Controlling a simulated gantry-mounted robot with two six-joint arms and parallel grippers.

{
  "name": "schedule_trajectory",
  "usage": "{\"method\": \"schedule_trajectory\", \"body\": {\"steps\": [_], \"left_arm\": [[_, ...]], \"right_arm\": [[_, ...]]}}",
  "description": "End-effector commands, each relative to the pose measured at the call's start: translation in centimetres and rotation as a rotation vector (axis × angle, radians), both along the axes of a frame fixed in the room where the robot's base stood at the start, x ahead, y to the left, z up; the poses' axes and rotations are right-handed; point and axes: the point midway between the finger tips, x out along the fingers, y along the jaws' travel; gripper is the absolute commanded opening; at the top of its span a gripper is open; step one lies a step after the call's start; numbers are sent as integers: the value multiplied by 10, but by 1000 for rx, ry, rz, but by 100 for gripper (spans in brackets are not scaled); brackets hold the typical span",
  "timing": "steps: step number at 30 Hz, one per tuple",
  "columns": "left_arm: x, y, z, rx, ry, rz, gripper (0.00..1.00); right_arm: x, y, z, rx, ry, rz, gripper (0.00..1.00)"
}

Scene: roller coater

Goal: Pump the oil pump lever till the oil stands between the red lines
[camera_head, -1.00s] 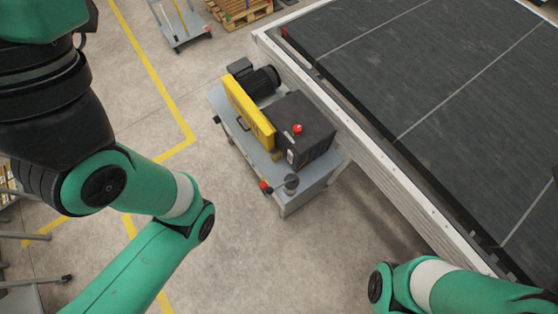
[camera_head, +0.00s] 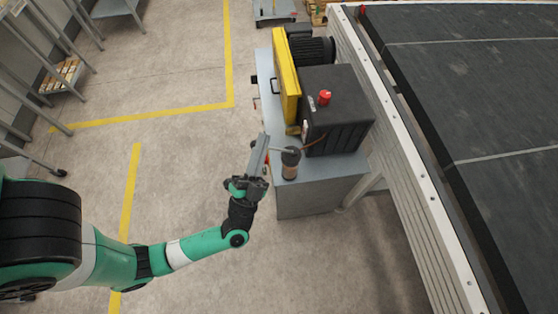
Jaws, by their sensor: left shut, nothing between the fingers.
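The oil pump's small cylinder (camera_head: 290,164) stands at the near left corner of the grey machine cabinet. It has a dark cap and a brownish lower part. The oil level and the red lines are too small to make out. The thin pump lever (camera_head: 281,150) runs left from the cap towards my left gripper (camera_head: 261,143). The gripper is shut and empty, with its fingers pointing away from me, just left of the cylinder. It partly hides the lever's outer end; I cannot tell whether they touch. My right gripper is out of view.
On the cabinet (camera_head: 310,182) are a black box (camera_head: 338,110) with a red button (camera_head: 324,97), a yellow guard (camera_head: 286,75) and a black motor (camera_head: 311,48). A large conveyor (camera_head: 465,105) lies to the right. The floor left of the cabinet is clear.

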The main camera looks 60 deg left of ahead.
Motion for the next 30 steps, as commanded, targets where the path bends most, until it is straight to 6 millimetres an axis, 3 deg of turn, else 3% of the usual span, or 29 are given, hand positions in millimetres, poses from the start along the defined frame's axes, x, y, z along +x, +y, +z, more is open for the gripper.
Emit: {"method": "schedule_trajectory", "body": {"steps": [1,3,6,9,23,30], "left_arm": [[-11,1,-64,-1,77,-4,0],[-26,1,-109,5,158,-8,0],[-44,2,-152,12,230,-13,0],[-53,2,-173,16,265,-17,0],[-53,1,-175,16,266,-19,0],[-38,12,-166,16,260,-13,0]], "right_arm": [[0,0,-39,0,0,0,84],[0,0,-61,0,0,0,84],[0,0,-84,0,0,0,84],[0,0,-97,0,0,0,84],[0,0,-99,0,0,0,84],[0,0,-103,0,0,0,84]]}}
